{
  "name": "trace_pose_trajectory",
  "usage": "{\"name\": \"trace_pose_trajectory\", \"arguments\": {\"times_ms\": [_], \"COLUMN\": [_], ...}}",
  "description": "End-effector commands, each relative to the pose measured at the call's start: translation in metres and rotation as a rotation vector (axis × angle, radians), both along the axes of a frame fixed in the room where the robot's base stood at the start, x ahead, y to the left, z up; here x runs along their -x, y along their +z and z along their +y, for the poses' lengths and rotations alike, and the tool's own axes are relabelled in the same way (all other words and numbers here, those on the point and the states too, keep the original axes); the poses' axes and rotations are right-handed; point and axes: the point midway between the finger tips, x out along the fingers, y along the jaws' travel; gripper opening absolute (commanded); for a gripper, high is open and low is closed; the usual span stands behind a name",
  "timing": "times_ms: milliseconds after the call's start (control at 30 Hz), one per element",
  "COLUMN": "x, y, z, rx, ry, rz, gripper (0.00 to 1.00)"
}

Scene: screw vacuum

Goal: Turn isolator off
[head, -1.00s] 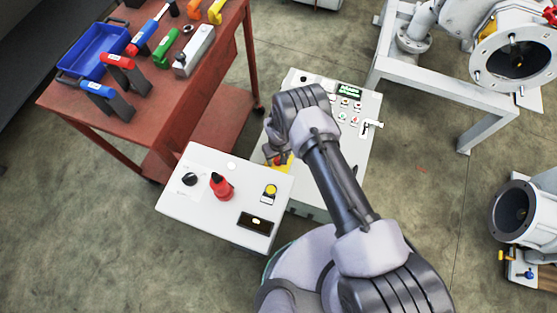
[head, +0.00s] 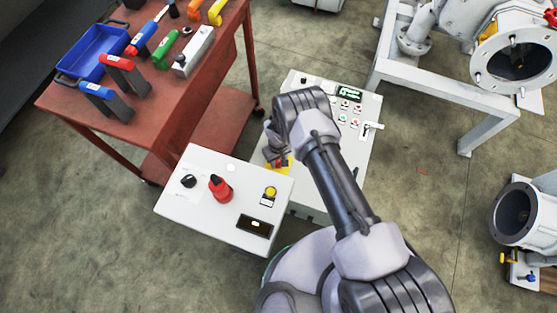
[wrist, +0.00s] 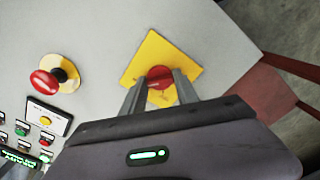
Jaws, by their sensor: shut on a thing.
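The isolator is a red rotary knob (wrist: 160,77) on a square yellow plate (wrist: 147,56), on the light grey control panel face. In the wrist view my gripper (wrist: 161,86) has one finger on each side of the knob and is shut on it. The plate appears tilted in this view. The knob's pointer and any on/off marks are hidden or too small to read. In the head view the yellow plate (head: 286,166) shows only partly, below my wrist, with a bit of red next to it.
A red mushroom button (wrist: 45,83) on a yellow ring sits left of the isolator in the wrist view. A lower white box (head: 215,215) with a red switch (head: 220,188) stands beside the panel. A red tool table (head: 150,120) is at upper left. Open floor lies right of the panel.

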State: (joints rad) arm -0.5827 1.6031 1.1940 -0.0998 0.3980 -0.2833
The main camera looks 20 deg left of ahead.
Motion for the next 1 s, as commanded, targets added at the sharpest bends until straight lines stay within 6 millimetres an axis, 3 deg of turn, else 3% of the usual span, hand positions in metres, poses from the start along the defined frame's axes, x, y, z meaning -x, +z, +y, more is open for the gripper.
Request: {"name": "trace_pose_trajectory", "arguments": {"times_ms": [1000], "x": [-0.0003], "y": [-0.0019], "z": [0.0004], "rx": [0.0], "ry": [0.903], "rz": [0.0], "gripper": [0.0]}}
